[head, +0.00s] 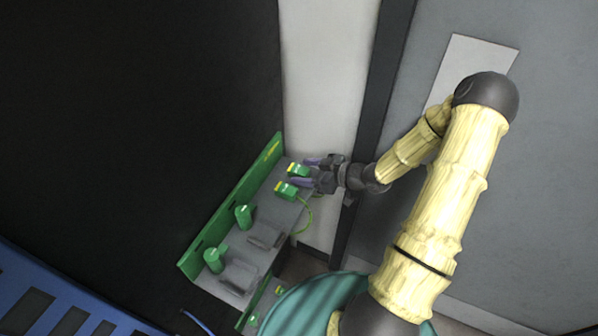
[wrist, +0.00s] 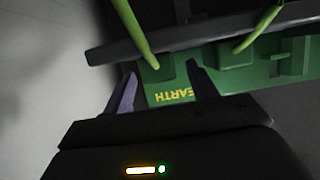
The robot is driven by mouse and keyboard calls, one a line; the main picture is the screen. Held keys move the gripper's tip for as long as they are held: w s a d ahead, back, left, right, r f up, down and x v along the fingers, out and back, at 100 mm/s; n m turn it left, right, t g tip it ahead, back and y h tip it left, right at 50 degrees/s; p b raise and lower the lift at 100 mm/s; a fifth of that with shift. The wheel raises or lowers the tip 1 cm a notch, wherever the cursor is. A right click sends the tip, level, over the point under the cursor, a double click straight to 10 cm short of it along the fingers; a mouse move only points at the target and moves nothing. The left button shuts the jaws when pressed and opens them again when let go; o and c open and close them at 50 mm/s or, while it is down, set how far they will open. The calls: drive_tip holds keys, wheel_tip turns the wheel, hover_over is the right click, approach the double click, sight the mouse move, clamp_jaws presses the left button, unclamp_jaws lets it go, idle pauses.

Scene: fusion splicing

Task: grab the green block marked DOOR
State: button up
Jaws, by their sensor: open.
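Two green blocks with yellow marks sit at the far end of a grey shelf in the head view, a farther one (head: 298,170) and a nearer one (head: 287,190). No DOOR marking is readable on either. My gripper (head: 306,172) is open at that end, its purple fingers near the farther block. In the wrist view my gripper (wrist: 160,70) has one finger on each side of a green block (wrist: 153,74) with a green cable. I cannot tell whether the fingers touch it. Another green block (wrist: 236,54) is to the right.
A long green back panel (head: 235,205) runs along the grey shelf (head: 222,287). Two green cylinders (head: 243,216) (head: 213,259) stand nearer along it. A green cable (head: 309,215) loops off the shelf's right side. A dark bar (wrist: 210,32) crosses the wrist view.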

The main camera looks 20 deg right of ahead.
sight(306, 172)
drive_tip(key=shift+a, duration=0.1)
drive_tip(key=c, duration=1.1)
wheel_tip(306, 172, up, 10)
drive_tip(key=shift+r+p, duration=0.1)
drive_tip(key=shift+p, duration=0.25)
